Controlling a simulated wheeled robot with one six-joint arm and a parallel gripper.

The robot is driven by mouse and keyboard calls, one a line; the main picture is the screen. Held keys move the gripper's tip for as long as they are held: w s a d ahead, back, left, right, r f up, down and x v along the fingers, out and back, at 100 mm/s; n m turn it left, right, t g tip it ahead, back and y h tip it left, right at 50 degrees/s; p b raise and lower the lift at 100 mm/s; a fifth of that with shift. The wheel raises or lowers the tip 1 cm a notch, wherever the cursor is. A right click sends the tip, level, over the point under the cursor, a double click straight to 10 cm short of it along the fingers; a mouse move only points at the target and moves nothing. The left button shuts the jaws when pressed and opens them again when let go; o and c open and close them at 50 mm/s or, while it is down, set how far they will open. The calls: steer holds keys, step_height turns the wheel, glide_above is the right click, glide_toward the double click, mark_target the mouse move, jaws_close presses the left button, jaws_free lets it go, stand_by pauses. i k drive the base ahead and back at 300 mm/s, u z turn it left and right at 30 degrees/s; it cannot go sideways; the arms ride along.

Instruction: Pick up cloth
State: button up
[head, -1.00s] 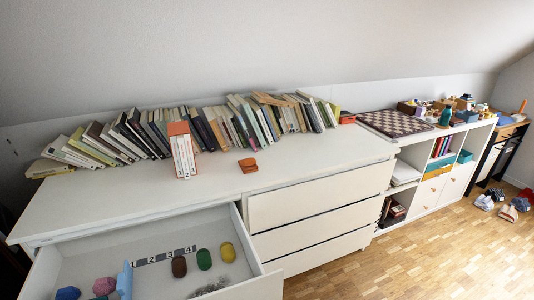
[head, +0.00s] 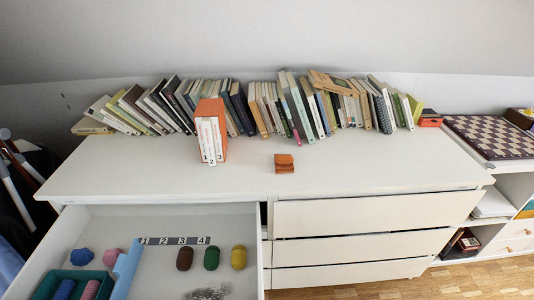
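No thing is plainly a cloth. Soft-looking rounded bundles lie in the open drawer (head: 219,218): a brown one (head: 184,258), a green one (head: 211,258) and a yellow one (head: 239,257) in a row on the right. A dark blue lump (head: 82,256) and a pink lump (head: 112,257) lie on the left. A teal tray (head: 50,277) at the front left holds a blue and a pink piece. A light blue upright piece (head: 128,268) stands beside it; I cannot tell what it is. My gripper is not in view.
A strip numbered 1 to 4 (head: 174,240) lies in the drawer, near a grey tangled thing (head: 208,292). The white dresser top (head: 365,168) holds leaning books, an orange box of numbered volumes (head: 211,130) and a small orange-brown block (head: 284,163). A chessboard (head: 490,137) lies at right.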

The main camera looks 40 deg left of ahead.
mark_target(284, 162)
steer(key=u, duration=0.5)
steer(key=i, duration=0.7)
steer(key=u, duration=1.45)
steer(key=i, duration=0.6)
steer(key=u, duration=0.4)
